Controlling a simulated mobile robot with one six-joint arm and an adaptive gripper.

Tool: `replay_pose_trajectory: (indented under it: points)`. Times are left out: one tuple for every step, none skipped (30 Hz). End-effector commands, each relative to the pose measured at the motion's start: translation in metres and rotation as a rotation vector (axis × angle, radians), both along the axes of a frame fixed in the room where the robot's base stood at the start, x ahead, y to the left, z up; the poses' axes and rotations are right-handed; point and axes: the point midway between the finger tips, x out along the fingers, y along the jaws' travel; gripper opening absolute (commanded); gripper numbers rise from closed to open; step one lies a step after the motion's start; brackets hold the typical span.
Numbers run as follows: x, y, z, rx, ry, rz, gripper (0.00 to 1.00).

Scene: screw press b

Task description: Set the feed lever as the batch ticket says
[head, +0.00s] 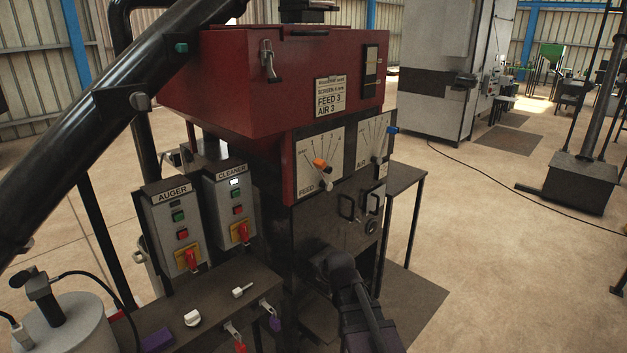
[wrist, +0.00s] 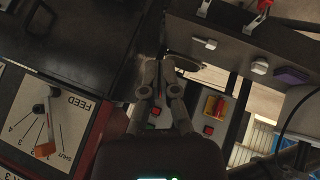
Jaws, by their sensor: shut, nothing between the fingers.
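The batch ticket (head: 330,96) on the red machine reads "FEED 3, AIR 3". The feed lever (head: 319,163) has an orange knob and stands in front of a white FEED scale plate (head: 306,183). In the head view it leans up and slightly left, between the SHUT end and the higher marks; the exact mark is unclear. In the wrist view the feed lever (wrist: 44,150) is at the left, on an upside-down scale. My gripper (wrist: 163,78) is shut and empty, well apart from the lever. In the head view my dark wrist is below the plate; the fingertips are unclear.
The AIR lever (head: 392,130) has a blue knob, right of the FEED plate. AUGER (head: 162,215) and CLEANER (head: 219,188) switch boxes stand left. A dark bench (head: 215,312) with small knobs and padlocks is at the front left. Two black handles stick out below the plates.

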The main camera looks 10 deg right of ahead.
Motion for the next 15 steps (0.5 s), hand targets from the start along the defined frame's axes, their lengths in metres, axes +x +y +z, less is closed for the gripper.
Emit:
replay_pose_trajectory:
  points:
    - [0.017, 0.003, 0.000, -0.035, -0.071, 0.049, 0.00]
    - [0.026, 0.004, 0.004, -0.060, -0.115, 0.079, 0.00]
    - [0.037, 0.006, 0.008, -0.093, -0.172, 0.115, 0.00]
    - [0.044, 0.008, 0.011, -0.120, -0.216, 0.140, 0.00]
    - [0.052, 0.009, 0.015, -0.150, -0.259, 0.165, 0.00]
    - [0.062, 0.010, 0.020, -0.189, -0.317, 0.194, 0.00]
    - [0.069, 0.011, 0.024, -0.220, -0.360, 0.213, 0.00]
    - [0.076, 0.012, 0.028, -0.254, -0.402, 0.233, 0.00]
    - [0.085, 0.012, 0.034, -0.298, -0.457, 0.255, 0.00]
    - [0.091, 0.013, 0.039, -0.334, -0.499, 0.268, 0.00]
    - [0.097, 0.013, 0.043, -0.370, -0.539, 0.282, 0.00]
    - [0.105, 0.014, 0.049, -0.420, -0.592, 0.295, 0.00]
    - [0.110, 0.014, 0.054, -0.460, -0.631, 0.305, 0.00]
    - [0.116, 0.014, 0.059, -0.500, -0.669, 0.312, 0.00]
    - [0.122, 0.013, 0.065, -0.555, -0.718, 0.317, 0.00]
